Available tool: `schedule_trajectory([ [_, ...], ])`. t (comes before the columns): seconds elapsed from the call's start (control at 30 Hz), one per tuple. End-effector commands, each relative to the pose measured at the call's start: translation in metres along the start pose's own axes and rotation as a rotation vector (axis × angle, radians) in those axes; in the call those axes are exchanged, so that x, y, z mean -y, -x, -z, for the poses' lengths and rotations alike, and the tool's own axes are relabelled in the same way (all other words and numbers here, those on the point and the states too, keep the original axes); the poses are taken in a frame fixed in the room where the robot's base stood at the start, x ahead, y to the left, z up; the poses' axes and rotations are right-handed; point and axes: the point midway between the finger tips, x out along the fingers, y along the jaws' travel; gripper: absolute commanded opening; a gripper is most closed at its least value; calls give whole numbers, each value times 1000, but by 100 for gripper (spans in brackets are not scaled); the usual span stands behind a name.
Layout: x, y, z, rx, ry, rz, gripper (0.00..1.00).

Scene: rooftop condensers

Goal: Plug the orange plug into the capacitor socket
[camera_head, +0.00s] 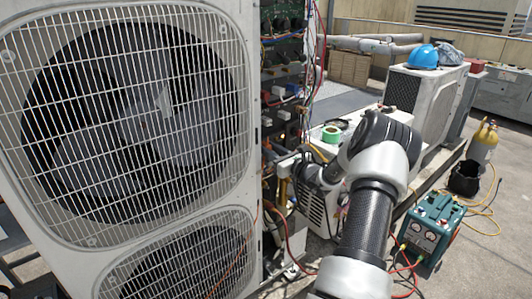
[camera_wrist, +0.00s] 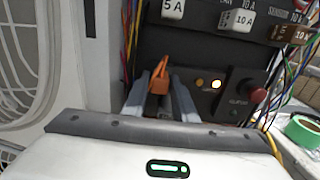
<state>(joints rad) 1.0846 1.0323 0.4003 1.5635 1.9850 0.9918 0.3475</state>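The orange plug (camera_wrist: 158,82) shows in the wrist view between the two fingers of my gripper (camera_wrist: 162,90), in front of the dark control panel (camera_wrist: 205,65). The fingers stand apart on either side of it. The view does not show clearly whether both press on it. The lower part of the plug is hidden by the fingers and the gripper body. I cannot make out the capacitor socket for sure. In the head view my gripper (camera_head: 298,172) is at the open side of the large condenser (camera_head: 250,130), partly hidden by my arm.
A green tape roll (camera_head: 331,134) lies on a white unit. A teal machine (camera_head: 432,228) and a yellow cylinder (camera_head: 483,142) stand at the right.

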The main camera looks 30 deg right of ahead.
Motion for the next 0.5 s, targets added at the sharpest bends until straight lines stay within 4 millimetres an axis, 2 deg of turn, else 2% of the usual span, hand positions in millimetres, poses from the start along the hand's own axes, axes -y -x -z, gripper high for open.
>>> schedule_trajectory([
  [0.03,0,0,0,0,0,0,35],
  [0.07,0,0,0,0,0,0,40],
  [0.37,0,1,0,-1,1,0,40],
  [0.5,1,13,0,-2,2,2,40],
])
